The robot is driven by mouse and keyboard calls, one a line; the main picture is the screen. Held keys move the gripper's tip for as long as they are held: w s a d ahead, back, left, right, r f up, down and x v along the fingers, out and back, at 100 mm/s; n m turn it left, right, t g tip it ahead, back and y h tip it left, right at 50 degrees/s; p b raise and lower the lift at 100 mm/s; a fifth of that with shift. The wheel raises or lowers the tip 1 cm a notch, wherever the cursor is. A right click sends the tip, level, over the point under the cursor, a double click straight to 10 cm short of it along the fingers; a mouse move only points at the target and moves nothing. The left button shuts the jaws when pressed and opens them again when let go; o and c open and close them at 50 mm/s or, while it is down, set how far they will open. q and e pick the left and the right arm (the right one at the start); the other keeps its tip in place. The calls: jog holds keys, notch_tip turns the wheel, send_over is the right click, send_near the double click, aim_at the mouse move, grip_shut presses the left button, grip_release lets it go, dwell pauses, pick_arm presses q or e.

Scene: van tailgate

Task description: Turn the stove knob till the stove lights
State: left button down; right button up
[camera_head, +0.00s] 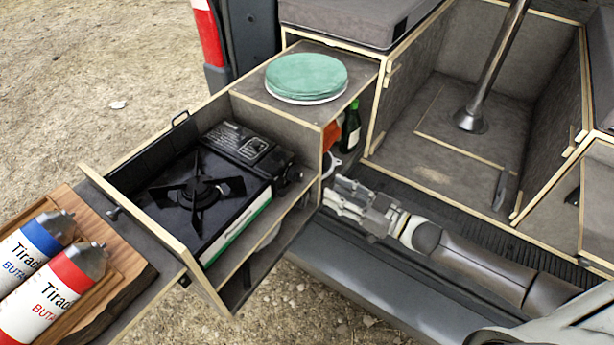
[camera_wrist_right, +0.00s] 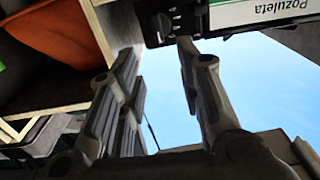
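The black camping stove (camera_head: 198,193) sits in the pulled-out wooden drawer unit, with its burner and pan supports showing; no flame is visible on it. Its dark knob (camera_wrist_right: 162,26) is on the stove's end face, at the top of the right wrist view. My right gripper (camera_head: 337,197) is just right of the stove's right end in the head view. In the right wrist view my right gripper (camera_wrist_right: 158,52) has its two fingers apart with nothing between them, and the knob lies beyond the fingertips, seen between them. My left gripper is not in view.
Blue (camera_head: 38,245) and red (camera_head: 55,290) butane canisters lie on a wooden board at the left. Green plates (camera_head: 305,76) rest on the box behind the stove. A green bottle (camera_head: 351,128) and an orange item (camera_wrist_right: 55,30) are in the shelf beside my gripper.

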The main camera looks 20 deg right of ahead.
aim_at(302, 174)
jog(key=p+x, duration=0.1)
jog(key=x, duration=0.8)
jog(key=shift+w+a, duration=0.15)
jog(key=shift+w, duration=0.05)
jog(key=shift+c, duration=0.5)
grip_shut()
